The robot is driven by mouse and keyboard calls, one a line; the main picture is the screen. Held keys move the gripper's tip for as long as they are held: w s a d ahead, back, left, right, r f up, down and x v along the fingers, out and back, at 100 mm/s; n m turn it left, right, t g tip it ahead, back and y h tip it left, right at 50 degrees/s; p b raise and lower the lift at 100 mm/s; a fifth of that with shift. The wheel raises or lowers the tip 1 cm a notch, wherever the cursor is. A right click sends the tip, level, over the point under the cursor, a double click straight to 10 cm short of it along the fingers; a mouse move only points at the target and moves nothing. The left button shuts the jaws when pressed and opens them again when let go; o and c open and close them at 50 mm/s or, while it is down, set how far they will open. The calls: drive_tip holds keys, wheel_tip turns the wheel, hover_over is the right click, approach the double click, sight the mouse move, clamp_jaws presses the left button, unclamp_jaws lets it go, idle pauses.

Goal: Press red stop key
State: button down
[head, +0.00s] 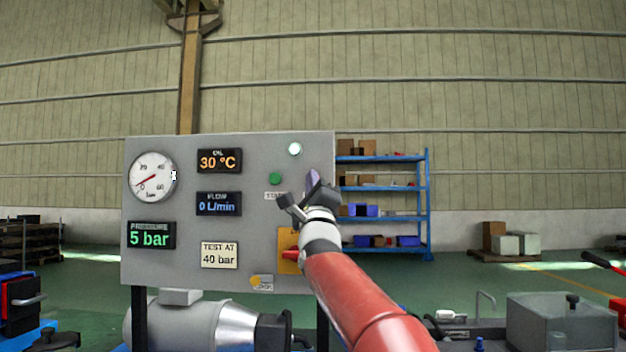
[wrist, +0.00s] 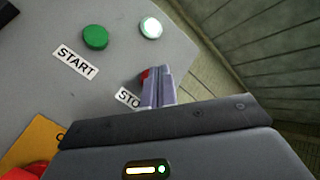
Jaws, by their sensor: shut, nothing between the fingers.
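The red stop key (wrist: 145,76) shows only as a small red edge in the wrist view, mostly hidden behind my fingers. Its label (wrist: 128,97), partly covered, reads "STO". My gripper (wrist: 158,85) is shut and empty, with its fingertips in front of the key; whether they touch it I cannot tell. In the head view my gripper (head: 312,178) is at the right part of the grey panel (head: 150,265) and hides the stop key. The green start key (head: 275,179) is left of the gripper; it also shows in the wrist view (wrist: 95,37).
A white lamp (head: 294,149) is lit above the keys. The panel bears a gauge (head: 152,177) and displays reading 30 °C, 0 L/min and 5 bar. A yellow plate (head: 288,239) with a red part (wrist: 24,171) is below the keys. Blue shelves (head: 428,205) stand behind.

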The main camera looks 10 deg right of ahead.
drive_tip(key=shift+w, duration=0.1)
drive_tip(key=shift+w+d, duration=0.15)
drive_tip(key=shift+w, duration=0.15)
drive_tip(key=shift+w+d+p, duration=0.15)
drive_tip(key=shift+w+p, duration=0.15)
drive_tip(key=shift+w, duration=0.2)
idle(0.8)
drive_tip(key=shift+s, duration=0.1)
drive_tip(key=shift+s+a+b, duration=0.25)
drive_tip(key=shift+s+b, duration=0.5)
drive_tip(key=shift+b, duration=0.15)
